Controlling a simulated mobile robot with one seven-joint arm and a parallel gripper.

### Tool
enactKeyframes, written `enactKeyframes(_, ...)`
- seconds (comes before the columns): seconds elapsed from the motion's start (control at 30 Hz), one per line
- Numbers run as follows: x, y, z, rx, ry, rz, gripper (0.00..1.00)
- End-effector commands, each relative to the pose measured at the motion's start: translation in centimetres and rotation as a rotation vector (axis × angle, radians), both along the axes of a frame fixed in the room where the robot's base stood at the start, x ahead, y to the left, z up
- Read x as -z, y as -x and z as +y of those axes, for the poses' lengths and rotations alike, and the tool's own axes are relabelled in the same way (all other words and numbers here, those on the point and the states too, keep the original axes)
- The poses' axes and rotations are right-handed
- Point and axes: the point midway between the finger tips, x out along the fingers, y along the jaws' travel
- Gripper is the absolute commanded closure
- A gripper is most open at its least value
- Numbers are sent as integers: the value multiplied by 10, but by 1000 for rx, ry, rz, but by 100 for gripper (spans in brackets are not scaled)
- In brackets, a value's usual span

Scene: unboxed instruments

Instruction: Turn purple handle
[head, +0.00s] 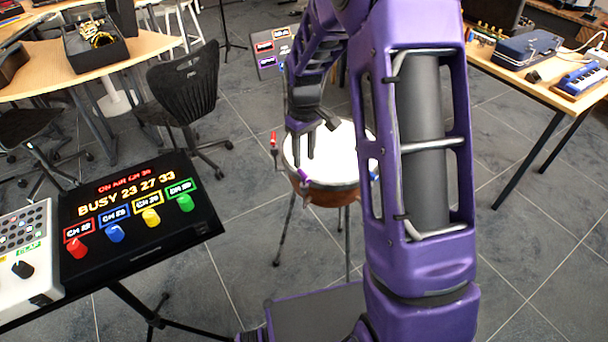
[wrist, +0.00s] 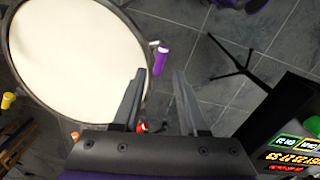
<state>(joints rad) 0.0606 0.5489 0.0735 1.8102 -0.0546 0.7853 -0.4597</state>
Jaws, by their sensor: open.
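The purple handle (wrist: 161,58) sticks out from the rim of a kettle-shaped drum (wrist: 75,50). In the wrist view it appears just beyond my fingertips, between their lines. In the head view the purple handle (head: 304,175) is at the drum's near left edge, below my gripper (head: 303,152). My gripper (wrist: 160,75) is open and empty, its two fingers apart on either side of the handle's line. The gap between fingertips and handle is hard to judge; I see no contact. The drum's white head (head: 335,155) is partly hidden behind my arm.
Other handles ring the drum: red (head: 274,140), blue (head: 375,176) and yellow (wrist: 8,100). A black panel with coloured knobs (head: 140,205) stands at left on a stand. A chair (head: 185,90) is behind it. A small display (head: 272,48) stands behind the drum.

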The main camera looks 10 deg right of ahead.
Motion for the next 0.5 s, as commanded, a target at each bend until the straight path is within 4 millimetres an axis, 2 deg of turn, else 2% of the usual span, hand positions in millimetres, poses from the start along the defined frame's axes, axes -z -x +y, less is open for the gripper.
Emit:
enactKeyframes(0.03,14,1,0,-1,0,4,58)
enactKeyframes(0.2,45,1,0,-1,0,2,58)
enactKeyframes(0.33,60,0,0,-1,0,1,58)
enactKeyframes(0.5,70,0,0,-1,0,-1,58)
